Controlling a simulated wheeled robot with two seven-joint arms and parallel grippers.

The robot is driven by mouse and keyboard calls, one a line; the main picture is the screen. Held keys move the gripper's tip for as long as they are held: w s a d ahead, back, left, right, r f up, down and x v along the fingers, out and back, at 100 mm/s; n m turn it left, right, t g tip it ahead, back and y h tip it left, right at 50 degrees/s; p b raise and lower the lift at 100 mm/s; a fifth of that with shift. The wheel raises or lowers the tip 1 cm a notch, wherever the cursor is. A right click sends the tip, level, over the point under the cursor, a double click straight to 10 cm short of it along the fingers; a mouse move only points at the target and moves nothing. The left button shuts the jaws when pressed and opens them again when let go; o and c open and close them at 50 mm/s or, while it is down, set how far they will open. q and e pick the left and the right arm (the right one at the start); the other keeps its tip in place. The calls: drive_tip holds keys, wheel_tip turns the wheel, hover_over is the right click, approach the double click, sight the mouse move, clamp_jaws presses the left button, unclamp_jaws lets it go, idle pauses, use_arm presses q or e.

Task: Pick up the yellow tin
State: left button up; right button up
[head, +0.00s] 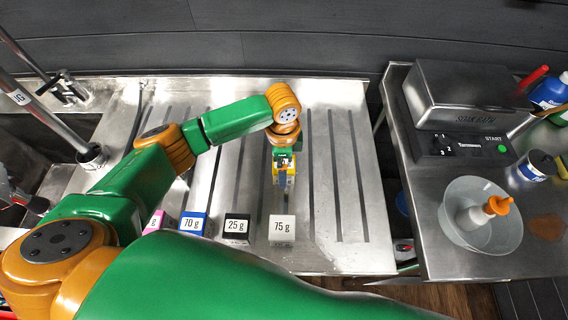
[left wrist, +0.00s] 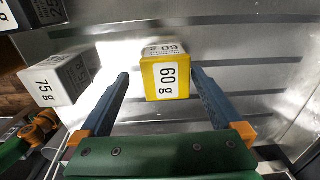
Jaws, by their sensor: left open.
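The yellow tin (left wrist: 166,79), marked 60 g with a pale top, stands on the metal bench in the left wrist view. My left gripper (left wrist: 161,76) is open, with one blue finger on each side of the tin. Gaps show between the fingers and the tin, so it is not gripped. In the head view my left gripper (head: 284,182) points down over the bench, and only a little yellow shows there, mostly hidden by the gripper. My right gripper is not in view.
A white 75 g block (head: 282,229) stands near the tin. Black 25 g (head: 236,229), blue 70 g (head: 193,224) and pink (head: 156,221) blocks stand left of it. The bench right of the gripper is clear. A soak bath (head: 463,95) and bowl (head: 480,235) stand on the right counter.

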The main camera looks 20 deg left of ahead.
use_arm(q)
drive_tip(key=shift+w+f, duration=0.1)
drive_tip(key=shift+f, duration=0.6)
drive_tip(key=shift+w+f, duration=0.35)
drive_tip(key=shift+w, duration=0.05)
drive_tip(key=shift+s+r, duration=0.15)
drive_tip(key=shift+s, duration=0.05)
drive_tip(key=c, duration=1.2)
drive_tip(key=shift+c, duration=1.4)
drive_tip(key=shift+w, duration=0.15)
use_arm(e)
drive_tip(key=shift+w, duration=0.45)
